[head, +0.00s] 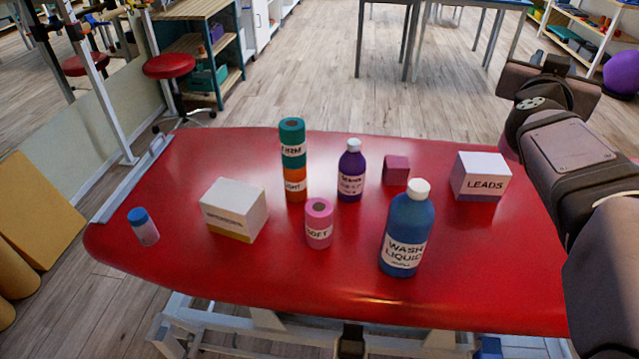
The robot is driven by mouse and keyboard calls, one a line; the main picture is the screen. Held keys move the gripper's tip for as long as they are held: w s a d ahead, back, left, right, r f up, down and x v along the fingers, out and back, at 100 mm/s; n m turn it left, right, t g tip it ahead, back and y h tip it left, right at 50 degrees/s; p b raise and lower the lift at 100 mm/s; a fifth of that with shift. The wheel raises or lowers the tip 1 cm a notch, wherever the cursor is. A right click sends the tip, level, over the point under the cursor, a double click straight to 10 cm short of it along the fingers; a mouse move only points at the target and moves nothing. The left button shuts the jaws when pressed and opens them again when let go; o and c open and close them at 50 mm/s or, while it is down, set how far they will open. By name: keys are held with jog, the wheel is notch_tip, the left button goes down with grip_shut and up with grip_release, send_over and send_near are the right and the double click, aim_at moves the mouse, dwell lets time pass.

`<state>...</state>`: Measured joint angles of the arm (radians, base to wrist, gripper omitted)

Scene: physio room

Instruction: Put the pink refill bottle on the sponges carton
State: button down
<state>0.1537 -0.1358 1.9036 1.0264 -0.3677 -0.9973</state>
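A small bottle with a pale pink body and a blue cap, the pink refill bottle (147,232), stands near the left end of the red table. To its right is a white carton with a yellow lower band (233,208). Its printed label is too small to read, but it seems to be the sponges carton. Its top is bare. The bottle and this carton are apart. My arm reaches in along the right edge of the head view, and my gripper's fingers do not show.
On the red table (300,285) stand a teal roll (292,145) on an orange roll (295,190), a pink roll (319,228), a purple bottle (351,175), a blue wash bottle (404,245), a maroon cube (396,170) and a LEADS carton (481,177).

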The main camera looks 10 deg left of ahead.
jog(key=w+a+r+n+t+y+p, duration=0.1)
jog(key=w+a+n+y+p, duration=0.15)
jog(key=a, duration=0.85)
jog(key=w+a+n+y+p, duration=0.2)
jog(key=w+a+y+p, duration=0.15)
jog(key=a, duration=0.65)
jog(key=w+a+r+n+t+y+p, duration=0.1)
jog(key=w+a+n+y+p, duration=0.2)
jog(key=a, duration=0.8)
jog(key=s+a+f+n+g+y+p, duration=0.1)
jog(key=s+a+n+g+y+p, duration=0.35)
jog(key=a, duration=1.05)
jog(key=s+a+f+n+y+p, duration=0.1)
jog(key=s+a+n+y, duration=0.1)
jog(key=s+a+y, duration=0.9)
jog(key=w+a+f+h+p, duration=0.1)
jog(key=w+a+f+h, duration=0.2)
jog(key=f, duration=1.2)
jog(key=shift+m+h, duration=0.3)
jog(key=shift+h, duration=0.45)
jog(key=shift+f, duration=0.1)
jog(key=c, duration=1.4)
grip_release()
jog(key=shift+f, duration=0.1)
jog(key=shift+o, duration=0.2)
